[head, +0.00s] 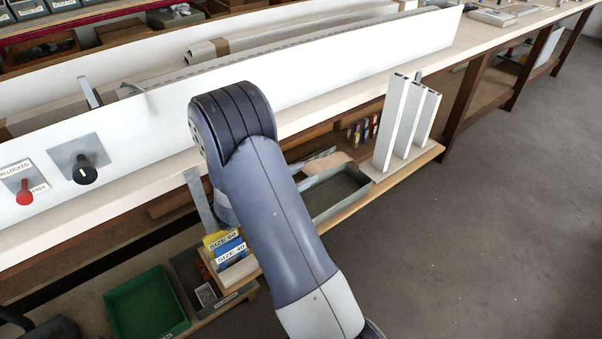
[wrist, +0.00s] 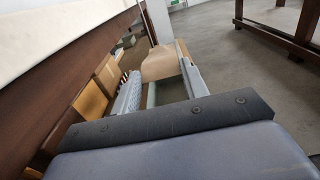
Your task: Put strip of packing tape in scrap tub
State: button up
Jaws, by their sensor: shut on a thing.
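My gripper (wrist: 160,68) shows in the wrist view with its two grey fingers on either side of a tan-brown piece, which looks like the strip of packing tape (wrist: 160,60). The jaws are shut on it. In the head view a tan piece (head: 333,163) shows by the far edge of a grey open tray, just right of my arm. My arm hides most of the gripper there. A green open tub (head: 147,305) stands low at the lower left, and looks empty. No label marks it clearly as the scrap tub.
The grey tray (head: 341,195) sits on a wooden shelf below the bench. Upright white profiles (head: 393,125) stand to its right. Yellow and blue size-labelled blocks (head: 226,247) lie left of my arm. A long white panel (head: 330,72) runs along the bench. Grey floor is clear at right.

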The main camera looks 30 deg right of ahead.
jog(key=o, duration=1)
jog(key=shift+o, duration=0.2)
jog(key=a, duration=1)
jog(key=shift+s+a, duration=0.4)
jog(key=shift+s, duration=0.05)
